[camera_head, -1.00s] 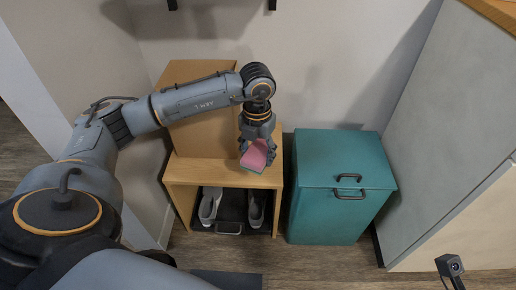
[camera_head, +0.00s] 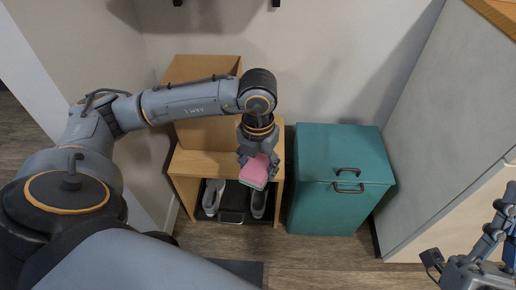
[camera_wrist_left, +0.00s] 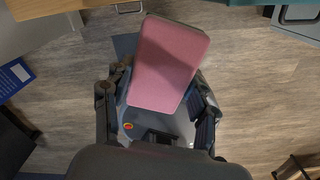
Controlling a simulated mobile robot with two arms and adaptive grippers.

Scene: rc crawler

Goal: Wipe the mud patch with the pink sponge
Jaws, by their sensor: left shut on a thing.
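The pink sponge (camera_head: 254,171), with a thin greenish edge along its lower side, is in my left gripper (camera_head: 258,160). That gripper is shut on it, in front of the wooden bench's top edge. In the left wrist view the pink face of the sponge (camera_wrist_left: 168,65) sits tilted between the two dark fingers, with the floor behind it. My right gripper (camera_head: 503,215) is at the right edge of the head view, partly cut off; its jaw opening is unclear. I cannot make out a mud patch in either view.
The wooden bench (camera_head: 196,163) holds a cardboard box (camera_head: 207,132) on top and grey shoes (camera_head: 213,196) in a dark tray below. A teal chest (camera_head: 325,210) stands to its right. A dark mat (camera_head: 243,270) lies on the floor; floor beside it is clear.

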